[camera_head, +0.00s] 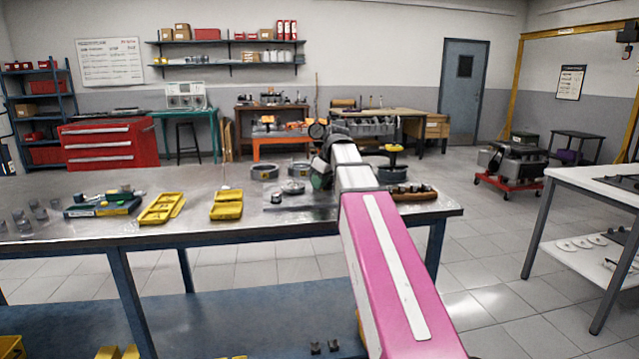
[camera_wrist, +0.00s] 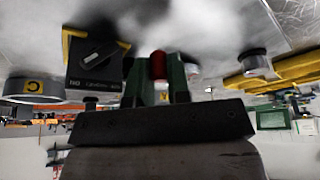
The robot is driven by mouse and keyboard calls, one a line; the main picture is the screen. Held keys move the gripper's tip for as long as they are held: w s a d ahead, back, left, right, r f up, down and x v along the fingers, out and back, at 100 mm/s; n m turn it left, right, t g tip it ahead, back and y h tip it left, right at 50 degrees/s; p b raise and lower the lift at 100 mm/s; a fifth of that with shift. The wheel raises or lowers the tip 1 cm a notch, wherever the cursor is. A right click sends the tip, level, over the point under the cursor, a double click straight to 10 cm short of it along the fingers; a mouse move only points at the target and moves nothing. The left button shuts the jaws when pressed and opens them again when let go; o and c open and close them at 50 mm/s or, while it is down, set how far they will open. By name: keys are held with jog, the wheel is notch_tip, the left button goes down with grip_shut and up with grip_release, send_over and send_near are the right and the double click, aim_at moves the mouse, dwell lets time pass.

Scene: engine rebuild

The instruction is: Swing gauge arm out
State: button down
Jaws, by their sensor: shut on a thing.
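In the wrist view, my gripper (camera_wrist: 160,88) has its two green fingers close together around a small red-tipped piece (camera_wrist: 158,66). This looks like the knob of the gauge arm; the rest of the arm is hidden or too blurred to tell. Beside it on the left is a dark block with yellow corners and a lettered face (camera_wrist: 92,68), possibly the gauge's base. In the head view, my gripper (camera_head: 322,172) is low over the far right part of the metal workbench (camera_head: 300,226). My pink and white arm partly hides it and whatever it holds.
Grey rings (camera_head: 265,172) and a small round metal part (camera_head: 292,187) lie left of my gripper. Yellow trays (camera_head: 227,205) and a tool tray (camera_head: 104,203) stand farther left. A dark holder with small parts (camera_head: 410,192) is close on the right.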

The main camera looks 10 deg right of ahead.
jog(key=shift+a, duration=0.1)
jog(key=shift+a+m+h, duration=0.3)
jog(key=shift+a+m, duration=0.15)
jog(key=shift+m, duration=0.35)
jog(key=a+m, duration=0.1)
jog(key=m+t+h, duration=0.1)
jog(key=m, duration=0.1)
jog(key=shift+w+a, duration=0.3)
jog(key=shift+a, duration=0.1)
jog(key=shift+w+a+f+m+h, duration=0.1)
jog(key=shift+w+a+m+h, duration=0.2)
jog(key=shift+m, duration=0.45)
jog(key=shift+w+a+r+m+h, duration=0.15)
jog(key=shift+a+m+h, duration=0.15)
jog(key=shift+m, duration=0.5)
jog(key=shift+w+a+f+m+h, duration=0.2)
jog(key=shift+w+a+m, duration=0.1)
jog(key=shift+m, duration=0.45)
jog(key=c, duration=1.1)
grip_release()
